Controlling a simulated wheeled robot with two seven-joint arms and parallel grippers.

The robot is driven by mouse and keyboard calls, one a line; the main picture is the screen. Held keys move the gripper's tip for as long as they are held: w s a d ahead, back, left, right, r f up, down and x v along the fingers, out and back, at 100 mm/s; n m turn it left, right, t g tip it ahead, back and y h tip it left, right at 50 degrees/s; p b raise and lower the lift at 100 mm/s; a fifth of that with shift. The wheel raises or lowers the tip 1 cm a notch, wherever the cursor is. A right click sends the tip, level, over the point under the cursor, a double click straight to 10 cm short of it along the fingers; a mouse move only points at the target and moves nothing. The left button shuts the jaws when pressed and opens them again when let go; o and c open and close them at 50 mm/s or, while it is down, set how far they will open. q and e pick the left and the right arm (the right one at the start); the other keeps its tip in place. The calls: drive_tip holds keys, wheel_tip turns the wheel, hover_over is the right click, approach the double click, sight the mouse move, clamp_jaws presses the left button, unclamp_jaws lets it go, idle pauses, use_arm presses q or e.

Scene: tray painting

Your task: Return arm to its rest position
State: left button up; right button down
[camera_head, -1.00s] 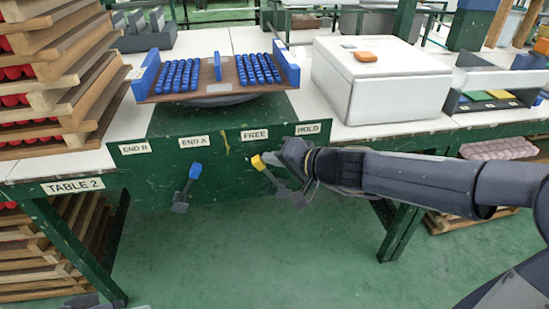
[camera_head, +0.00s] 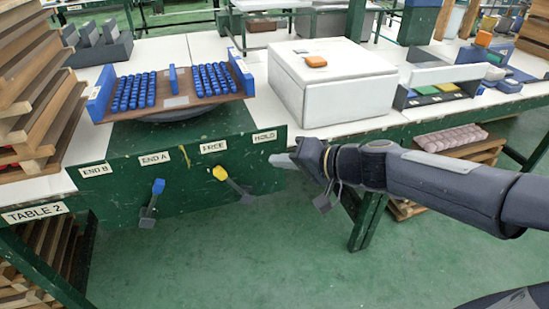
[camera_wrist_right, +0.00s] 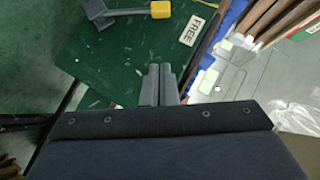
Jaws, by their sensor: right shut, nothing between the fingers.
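My right gripper (camera_head: 280,160) is shut and empty. It points left in front of the green panel (camera_head: 120,195) below the HOLD label, at the panel's right end. The right wrist view also shows its shut fingers (camera_wrist_right: 160,84), with the green panel and the FREE label behind them. The yellow-tipped lever (camera_head: 228,182) is to the left of the gripper and apart from it. It leans, with its yellow end toward FREE. The blue-tipped lever (camera_head: 153,200) stands near END A, farther left. My left gripper is not in view.
A wooden tray of blue pieces (camera_head: 178,100) sits above the panel. Stacked wooden trays (camera_head: 30,90) are at the left. The green floor (camera_head: 260,270) in front is open.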

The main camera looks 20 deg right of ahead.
idle(0.3)
drive_tip(key=s+d+f+n+g+h, duration=0.2)
drive_tip(key=s+f+h, duration=0.15)
drive_tip(key=s, duration=0.75)
drive_tip(key=s+d+f+n+g+h, duration=0.15)
drive_tip(key=s+f, duration=0.35)
drive_tip(key=s, duration=0.6)
wheel_tip(320, 180, up, 25)
drive_tip(key=d+g+p, duration=0.1)
drive_tip(key=p, duration=2.4)
drive_tip(key=shift+s+r, duration=0.15)
drive_tip(key=shift+s, duration=0.15)
drive_tip(key=shift+d+m, duration=0.1)
drive_tip(key=shift+m, duration=0.15)
